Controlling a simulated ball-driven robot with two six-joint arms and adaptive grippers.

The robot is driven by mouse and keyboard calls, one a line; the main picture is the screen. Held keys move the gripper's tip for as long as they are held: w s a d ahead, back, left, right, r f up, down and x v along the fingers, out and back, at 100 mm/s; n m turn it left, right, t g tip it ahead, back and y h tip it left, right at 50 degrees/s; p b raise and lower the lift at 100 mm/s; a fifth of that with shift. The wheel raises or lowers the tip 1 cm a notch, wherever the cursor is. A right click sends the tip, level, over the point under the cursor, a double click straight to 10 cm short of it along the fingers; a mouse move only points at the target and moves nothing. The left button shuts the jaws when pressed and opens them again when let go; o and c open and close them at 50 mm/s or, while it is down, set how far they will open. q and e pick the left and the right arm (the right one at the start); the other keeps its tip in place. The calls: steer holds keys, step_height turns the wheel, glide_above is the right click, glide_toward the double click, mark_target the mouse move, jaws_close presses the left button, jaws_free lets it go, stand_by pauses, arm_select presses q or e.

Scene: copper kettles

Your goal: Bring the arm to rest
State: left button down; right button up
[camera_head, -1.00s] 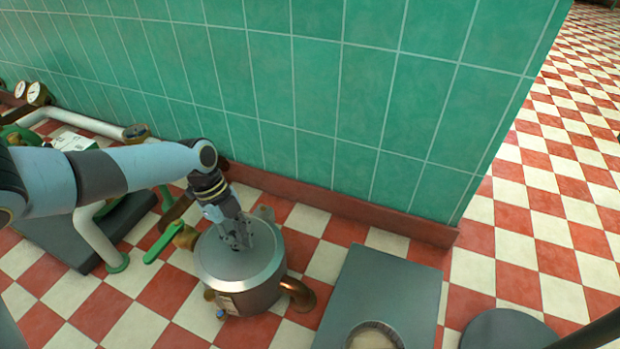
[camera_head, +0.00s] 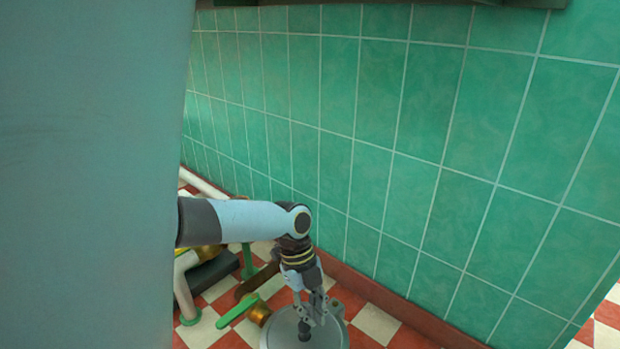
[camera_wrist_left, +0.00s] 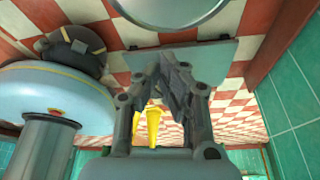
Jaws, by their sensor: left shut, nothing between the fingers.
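My left arm comes in from the left in the head view and bends down at the elbow. Its left gripper (camera_head: 306,322) points down just over the grey lid of a metal vessel (camera_head: 277,336). The fingers are shut with nothing between them. I cannot tell whether the fingertips touch the lid. In the left wrist view the gripper fingers (camera_wrist_left: 168,72) are close together in the middle. My right gripper shows in neither view.
A green tiled wall (camera_head: 400,130) stands close behind the arm. A green-handled valve (camera_head: 238,311) sits left of the vessel. A large smooth blue-green surface (camera_head: 85,180) blocks the left of the head view. A yellow thing (camera_wrist_left: 153,122) shows behind the fingers.

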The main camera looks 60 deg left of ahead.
arm_select(q)
steer(key=shift+a+r, duration=0.25)
steer(key=shift+r, duration=0.3)
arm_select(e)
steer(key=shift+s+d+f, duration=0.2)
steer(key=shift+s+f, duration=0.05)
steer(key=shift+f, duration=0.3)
arm_select(q)
steer(key=shift+s, duration=0.15)
